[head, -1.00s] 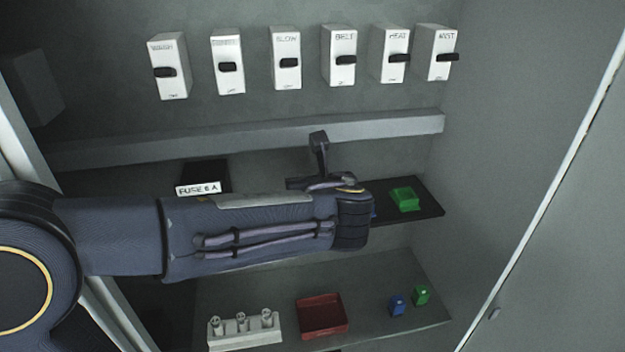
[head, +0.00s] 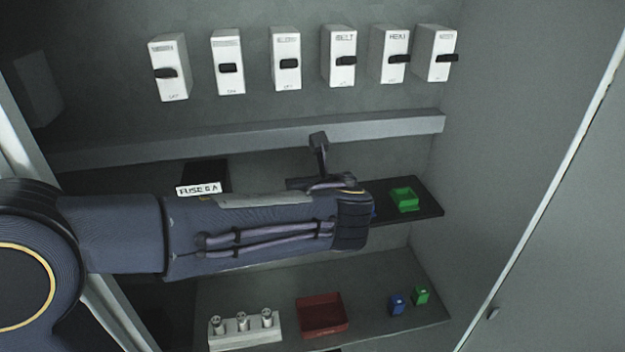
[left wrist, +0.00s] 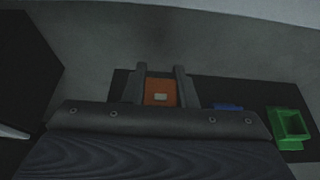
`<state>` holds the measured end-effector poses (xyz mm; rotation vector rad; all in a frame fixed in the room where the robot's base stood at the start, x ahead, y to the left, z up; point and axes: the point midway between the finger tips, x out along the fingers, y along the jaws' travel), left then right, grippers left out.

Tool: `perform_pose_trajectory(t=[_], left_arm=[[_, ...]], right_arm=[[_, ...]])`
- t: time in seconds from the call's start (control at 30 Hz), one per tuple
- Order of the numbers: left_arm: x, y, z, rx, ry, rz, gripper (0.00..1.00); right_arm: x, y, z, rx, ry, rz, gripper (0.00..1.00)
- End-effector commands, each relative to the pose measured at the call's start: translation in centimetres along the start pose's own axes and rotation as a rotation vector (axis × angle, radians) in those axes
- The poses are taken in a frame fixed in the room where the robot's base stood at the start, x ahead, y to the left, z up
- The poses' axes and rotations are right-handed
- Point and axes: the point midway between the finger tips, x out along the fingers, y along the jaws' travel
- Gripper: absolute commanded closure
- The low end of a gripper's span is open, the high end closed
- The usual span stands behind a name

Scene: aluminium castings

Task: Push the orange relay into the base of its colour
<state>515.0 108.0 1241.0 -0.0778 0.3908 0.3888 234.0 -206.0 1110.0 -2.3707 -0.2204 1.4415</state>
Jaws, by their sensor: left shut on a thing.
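In the left wrist view an orange relay (left wrist: 160,92) sits between the two fingers of my left gripper (left wrist: 160,75), which is shut on it. The relay is over or at the dark strip (left wrist: 235,92) that carries the bases; whether it is seated cannot be told. The orange base is not visible. In the head view my left forearm and hand cover the relay and much of the strip, and the gripper (head: 318,152) shows only in part behind the hand. A green base (head: 404,199) stands right of it, with a blue base (left wrist: 228,106) between them.
A lower shelf holds a white fuse rack (head: 245,330), a red tray (head: 322,314), a blue relay (head: 397,304) and a green relay (head: 421,294). A FUSE 6 A box (head: 205,175) is behind my arm. Several switches (head: 339,55) line the back wall above a grey rail (head: 400,126).

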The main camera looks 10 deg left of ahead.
Motion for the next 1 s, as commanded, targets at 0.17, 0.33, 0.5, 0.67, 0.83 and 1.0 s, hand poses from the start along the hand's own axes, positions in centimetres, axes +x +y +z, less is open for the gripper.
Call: perform_pose_trajectory(t=[0.17,0.33,0.5,0.67,0.83,1.0], left_arm=[[0.1,0.0,-0.3,0.0,0.0,0.0,0.97],[0.3,0.0,-0.8,0.0,0.0,0.0,0.97],[0.5,0.0,-1.1,0.0,0.0,0.0,0.97],[0.6,0.0,-1.5,0.0,0.0,0.0,0.97],[0.8,0.0,-1.9,0.0,0.0,0.0,0.97],[1.0,0.0,-2.3,-0.001,0.0,0.0,0.97]], right_arm=[[0.3,0.1,0.1,0.0,0.0,0.0,0.68],[0.6,0.2,0.3,0.0,0.0,0.0,0.68],[0.8,0.4,0.4,0.0,0.0,0.0,0.68],[1.1,0.5,0.6,0.0,0.0,0.0,0.68],[1.4,0.6,0.7,0.0,0.0,0.0,0.68],[1.6,0.8,0.8,0.0,0.0,0.0,0.68]])
